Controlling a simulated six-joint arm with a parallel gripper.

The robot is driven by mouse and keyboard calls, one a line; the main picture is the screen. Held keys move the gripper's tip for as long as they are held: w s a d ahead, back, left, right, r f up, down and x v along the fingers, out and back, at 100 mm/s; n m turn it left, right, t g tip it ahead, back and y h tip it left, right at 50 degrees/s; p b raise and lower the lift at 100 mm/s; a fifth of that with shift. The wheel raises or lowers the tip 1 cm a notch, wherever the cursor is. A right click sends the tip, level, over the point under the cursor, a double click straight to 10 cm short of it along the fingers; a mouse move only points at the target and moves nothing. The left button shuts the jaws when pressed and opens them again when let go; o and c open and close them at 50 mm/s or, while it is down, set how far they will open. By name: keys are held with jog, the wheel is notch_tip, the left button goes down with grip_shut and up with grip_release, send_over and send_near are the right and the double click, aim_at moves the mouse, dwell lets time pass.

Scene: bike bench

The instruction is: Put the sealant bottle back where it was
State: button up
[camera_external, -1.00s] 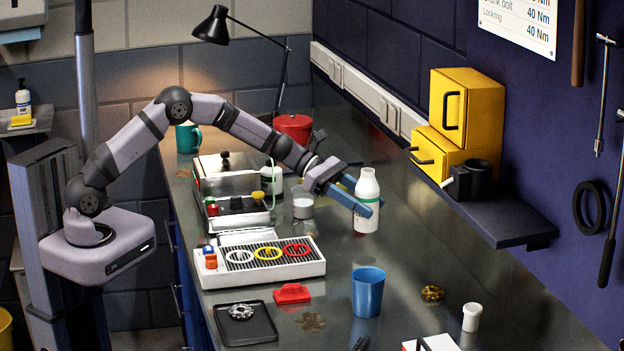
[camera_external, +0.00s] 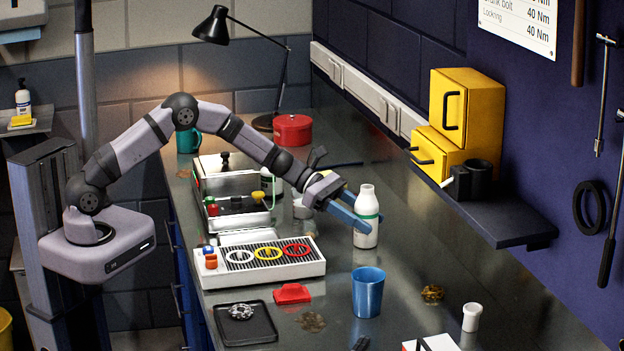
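The sealant bottle (camera_external: 366,201) is white with a white cap and a green band. It is upright over the middle of the bench, behind the blue cup. My gripper (camera_external: 366,221) has its blue fingers across the bottle's middle, one on the near side and one on the far side, and is shut on it. The near finger hides part of the label. The bottle's base is at or just above the bench top; I cannot tell whether it touches.
The blue cup (camera_external: 367,292) stands in front of the bottle. A white tray with coloured rings (camera_external: 314,264) lies to the left. A white-lidded jar (camera_external: 301,208) sits behind the gripper. A small white pot (camera_external: 471,317) stands front right. Bench is clear right of the bottle.

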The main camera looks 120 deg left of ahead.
jog(key=o, duration=0.4)
jog(key=shift+r, duration=0.1)
jog(key=shift+r, duration=0.15)
jog(key=shift+s, duration=0.3)
jog(key=b+v, duration=0.2)
jog(key=v, duration=0.9)
jog(key=shift+s, duration=0.25)
jog(key=shift+r, duration=0.1)
